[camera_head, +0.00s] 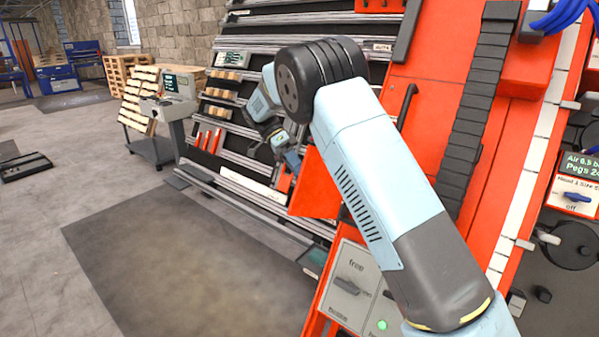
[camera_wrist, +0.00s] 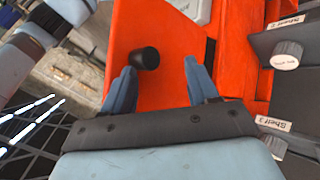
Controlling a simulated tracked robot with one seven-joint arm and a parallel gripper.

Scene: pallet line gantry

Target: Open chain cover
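An orange-red panel (camera_head: 316,184), which looks like the chain cover, stands at an angle at the machine's lower left edge in the head view. In the wrist view the orange panel (camera_wrist: 168,30) fills the middle, with a black round knob (camera_wrist: 145,58) standing out from it. My gripper (camera_wrist: 162,78) is open, its two blue fingers apart. The knob lies between the finger lines, nearer the left finger; I cannot tell whether they touch.
A control box (camera_head: 350,284) with a switch and green light is below the panel. A black bar handle (camera_head: 407,103) is on the red machine. In the wrist view, shelf-labelled grey parts with a round knob (camera_wrist: 286,55) are at right. Open floor (camera_head: 180,260) is at left.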

